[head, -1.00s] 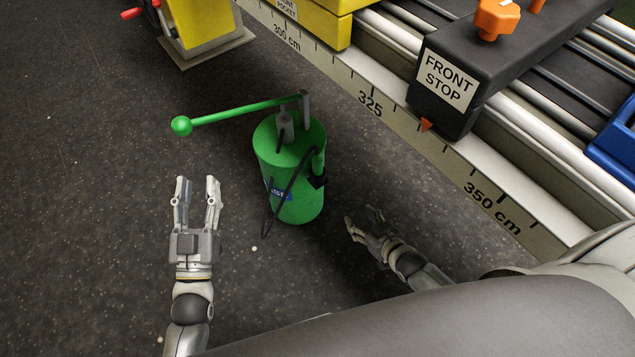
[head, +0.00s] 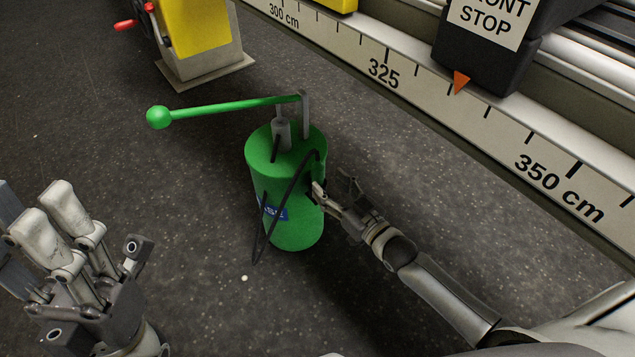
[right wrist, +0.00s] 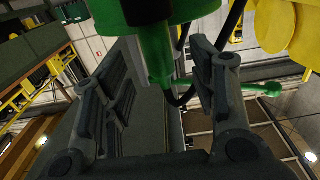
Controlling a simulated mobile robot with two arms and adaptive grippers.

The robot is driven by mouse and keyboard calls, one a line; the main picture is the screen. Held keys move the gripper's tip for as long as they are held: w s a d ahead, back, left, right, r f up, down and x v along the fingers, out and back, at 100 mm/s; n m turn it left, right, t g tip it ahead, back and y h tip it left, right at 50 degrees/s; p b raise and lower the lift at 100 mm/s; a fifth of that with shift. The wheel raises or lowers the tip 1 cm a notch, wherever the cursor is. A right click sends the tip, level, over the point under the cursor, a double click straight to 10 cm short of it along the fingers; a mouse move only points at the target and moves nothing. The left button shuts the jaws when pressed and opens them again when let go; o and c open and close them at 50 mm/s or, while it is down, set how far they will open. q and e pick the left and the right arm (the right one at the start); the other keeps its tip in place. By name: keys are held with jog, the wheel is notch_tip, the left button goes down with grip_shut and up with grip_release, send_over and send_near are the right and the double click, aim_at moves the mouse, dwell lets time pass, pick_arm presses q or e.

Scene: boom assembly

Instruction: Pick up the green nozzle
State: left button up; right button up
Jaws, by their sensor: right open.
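The green nozzle (right wrist: 157,55) is a green tube in the right wrist view. It stands between the open fingers of my right gripper (right wrist: 160,95), with room on both sides. In the head view, my right gripper (head: 333,184) is at the right side of a green pump canister (head: 290,220), and it mostly hides the nozzle. A black hose (head: 288,190) loops down the canister's front. My left gripper (head: 50,220) is at the lower left, apart from the canister and partly cut off; its jaw opening is unclear.
A green lever with a ball end (head: 159,117) reaches left from the canister top. A measuring rail (head: 440,95) with a black front stop (head: 480,60) runs along the right. A yellow stand (head: 203,45) is at the back. The dark floor in front is clear.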

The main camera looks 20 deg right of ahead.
aim_at(322, 177)
jog(key=b+x, duration=0.1)
jog(key=x, duration=0.1)
jog(key=b+x, duration=0.2)
jog(key=x, duration=0.1)
jog(key=shift+w+f, duration=0.2)
jog(key=shift+w, duration=0.05)
jog(key=shift+w+a+r, duration=0.1)
jog(key=shift+w, duration=0.1)
grip_shut()
